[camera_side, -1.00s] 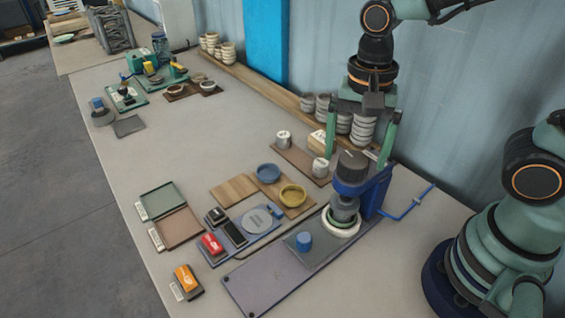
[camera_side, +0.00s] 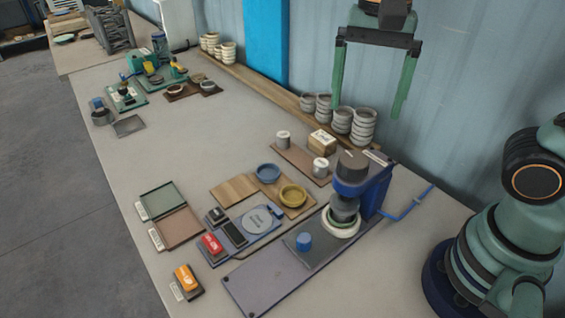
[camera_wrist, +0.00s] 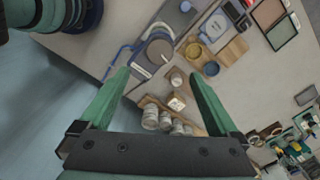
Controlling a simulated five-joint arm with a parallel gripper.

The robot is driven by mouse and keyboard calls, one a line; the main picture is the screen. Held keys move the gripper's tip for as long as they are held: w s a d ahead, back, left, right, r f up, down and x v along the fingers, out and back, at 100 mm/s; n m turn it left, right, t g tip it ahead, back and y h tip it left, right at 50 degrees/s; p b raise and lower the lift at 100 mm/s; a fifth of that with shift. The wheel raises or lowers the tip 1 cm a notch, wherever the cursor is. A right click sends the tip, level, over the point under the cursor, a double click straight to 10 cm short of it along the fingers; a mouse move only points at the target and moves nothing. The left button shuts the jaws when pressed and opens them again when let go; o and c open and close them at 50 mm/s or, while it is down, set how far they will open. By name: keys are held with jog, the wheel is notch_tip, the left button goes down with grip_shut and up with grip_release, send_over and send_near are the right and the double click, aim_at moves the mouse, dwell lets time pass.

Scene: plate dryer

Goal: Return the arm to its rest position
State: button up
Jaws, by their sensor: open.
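My gripper (camera_side: 375,98) hangs high at the top right of the side view, its two green fingers spread wide and empty. It is above and behind the blue press-like machine (camera_side: 362,187) with a dark round top, and clear of it. In the wrist view my gripper (camera_wrist: 160,88) is open, with nothing between its fingers but the bench far below. The machine (camera_wrist: 158,50) shows beyond the fingertips there.
Stacks of grey bowls (camera_side: 362,127) stand on a wooden board by the wall. A blue bowl (camera_side: 267,172) and a yellow bowl (camera_side: 293,195) sit on wooden boards. Red (camera_side: 211,245) and orange (camera_side: 187,280) items lie at the front. The air around my gripper is clear.

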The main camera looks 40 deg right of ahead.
jog(key=w+d+f+n+t, duration=0.2)
jog(key=d+n+t, duration=0.3)
jog(key=d+n, duration=0.3)
jog(key=shift+w+f+n+t, duration=0.3)
jog(key=shift+f+n, duration=0.3)
jog(key=shift+n, duration=1)
jog(key=shift+a, duration=0.1)
